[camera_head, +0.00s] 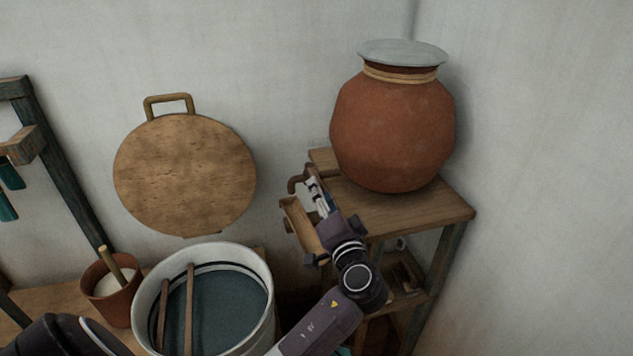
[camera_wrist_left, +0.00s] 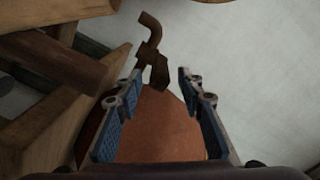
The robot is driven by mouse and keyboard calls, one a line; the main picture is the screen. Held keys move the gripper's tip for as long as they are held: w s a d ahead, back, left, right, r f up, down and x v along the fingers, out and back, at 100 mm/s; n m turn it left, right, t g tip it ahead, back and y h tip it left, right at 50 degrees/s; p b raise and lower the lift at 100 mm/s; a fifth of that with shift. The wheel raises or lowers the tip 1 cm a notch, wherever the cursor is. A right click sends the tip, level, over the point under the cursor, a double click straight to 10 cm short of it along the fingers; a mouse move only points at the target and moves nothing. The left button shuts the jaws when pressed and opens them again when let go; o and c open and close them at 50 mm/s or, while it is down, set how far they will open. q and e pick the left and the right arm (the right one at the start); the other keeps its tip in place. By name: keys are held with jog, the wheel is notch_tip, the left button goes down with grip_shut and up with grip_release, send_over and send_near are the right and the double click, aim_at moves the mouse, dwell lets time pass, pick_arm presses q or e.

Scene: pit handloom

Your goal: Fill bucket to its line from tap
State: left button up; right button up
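A brown tap (camera_head: 298,183) shows left of a big terracotta pot (camera_head: 393,132) on a wooden stand. My left gripper (camera_head: 313,185) is close beside the tap. In the left wrist view my left gripper (camera_wrist_left: 165,75) has its fingers apart with nothing gripped. The tap (camera_wrist_left: 152,50) shows there just beyond the left finger's tip, and a terracotta surface (camera_wrist_left: 165,125) fills the gap. A white bucket (camera_head: 262,262) has a dark line around its inner wall. It shows a dark blue-grey surface inside, with two wooden sticks across it. My right gripper is out of view.
A wooden piece (camera_head: 300,225) is right by my left gripper. A small terracotta cup (camera_head: 112,303) with a stick stands left of the bucket. A round wooden board (camera_head: 185,175) with a handle is against the wall. The stand's top (camera_head: 440,208) is bare in front of the pot.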

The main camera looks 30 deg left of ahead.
pick_arm(q)
jog(key=x, duration=0.2)
jog(key=shift+w+a, duration=0.25)
jog(key=shift+a, duration=0.1)
jog(key=shift+w+a, duration=0.25)
jog(key=shift+a, duration=0.05)
jog(key=c, duration=0.3)
jog(key=shift+f, duration=0.1)
grip_shut()
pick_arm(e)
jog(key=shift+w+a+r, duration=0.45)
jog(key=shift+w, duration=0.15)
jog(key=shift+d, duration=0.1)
